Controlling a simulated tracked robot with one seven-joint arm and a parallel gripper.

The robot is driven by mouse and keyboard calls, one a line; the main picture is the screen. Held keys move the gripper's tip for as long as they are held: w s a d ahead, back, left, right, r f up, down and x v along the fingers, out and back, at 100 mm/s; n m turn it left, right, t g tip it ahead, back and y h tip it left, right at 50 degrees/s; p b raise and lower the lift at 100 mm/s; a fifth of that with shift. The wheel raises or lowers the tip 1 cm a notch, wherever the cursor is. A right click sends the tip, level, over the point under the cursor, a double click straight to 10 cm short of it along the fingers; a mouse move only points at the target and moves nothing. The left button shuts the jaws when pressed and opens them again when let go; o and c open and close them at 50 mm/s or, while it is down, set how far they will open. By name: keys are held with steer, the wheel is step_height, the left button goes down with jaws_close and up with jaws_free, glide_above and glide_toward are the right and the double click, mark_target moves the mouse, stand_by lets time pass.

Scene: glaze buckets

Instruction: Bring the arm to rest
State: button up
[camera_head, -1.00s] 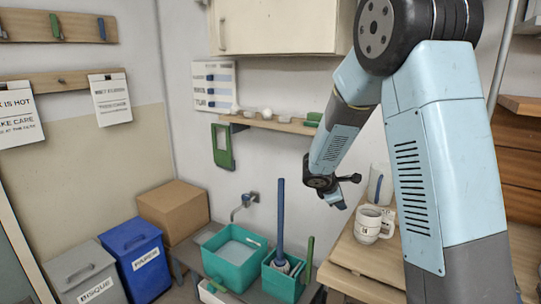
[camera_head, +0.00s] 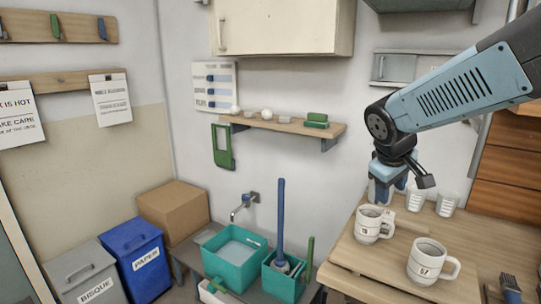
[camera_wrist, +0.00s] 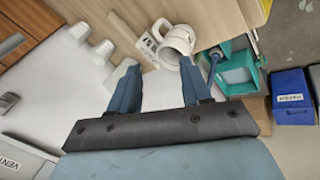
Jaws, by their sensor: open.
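My gripper (camera_head: 390,196) is above the back of the wooden worktop (camera_head: 345,262), pointing down, open and empty. In the wrist view its two blue fingers (camera_wrist: 158,72) stand apart with nothing held between them. A white mug (camera_head: 373,232) with a dark label stands just in front of and below it; a mug also shows beyond the right fingertip in the wrist view (camera_wrist: 176,38). A second labelled white mug (camera_head: 424,266) stands nearer on the right. My arm comes in from the right.
Small white cups (camera_head: 446,205) stand at the back of the worktop. A wall shelf (camera_head: 275,123) and cupboard (camera_head: 283,27) are to the left. Teal buckets (camera_head: 232,268), one holding a tall blue-handled tool (camera_head: 281,222), and a blue bin (camera_head: 140,270) stand lower left.

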steer(key=s+a+r+m+y, duration=0.1)
steer(key=s+a+m, duration=0.1)
steer(key=s, duration=0.4)
steer(key=s+a+r+m+t+y, duration=0.1)
steer(key=s+r+m+y, duration=0.1)
steer(key=s, duration=0.4)
steer(key=shift+s+a+m, duration=0.35)
steer(key=shift+a+m, duration=0.05)
steer(key=shift+s+a, duration=0.25)
steer(key=shift+s, duration=0.2)
steer(key=shift+c, duration=0.5)
